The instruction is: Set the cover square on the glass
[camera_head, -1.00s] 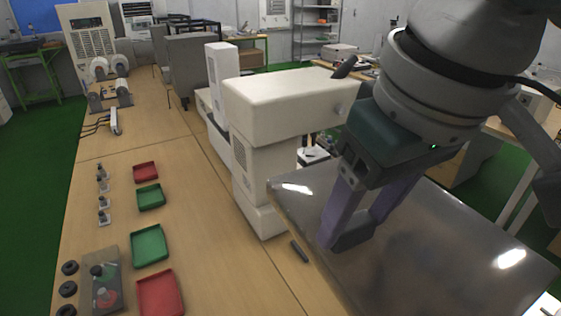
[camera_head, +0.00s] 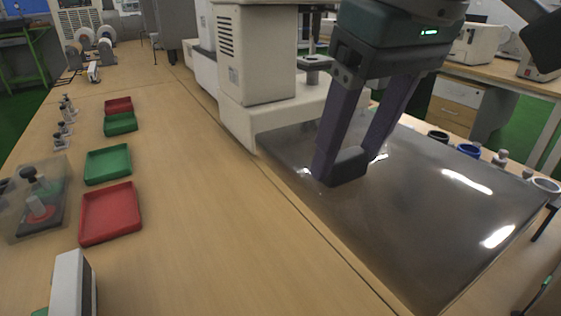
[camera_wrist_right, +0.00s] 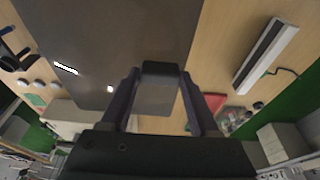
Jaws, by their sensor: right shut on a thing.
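A large dark, glossy flat sheet (camera_head: 430,230) fills the right of the head view. It also shows in the wrist view (camera_wrist_right: 110,40). I cannot make out cover and glass as two separate layers in it. My right gripper (camera_head: 342,168) comes down steeply over the sheet's left part, near the white machine. Its tips meet in a dark block, also in the wrist view (camera_wrist_right: 160,70). My left gripper is not in view.
A white machine (camera_head: 255,75) stands against the sheet's far left corner. Red (camera_head: 110,213) and green (camera_head: 108,165) trays lie at left. A blue ring (camera_head: 468,150) and small cups stand beyond the sheet. The wooden bench (camera_head: 215,225) left of the sheet is clear.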

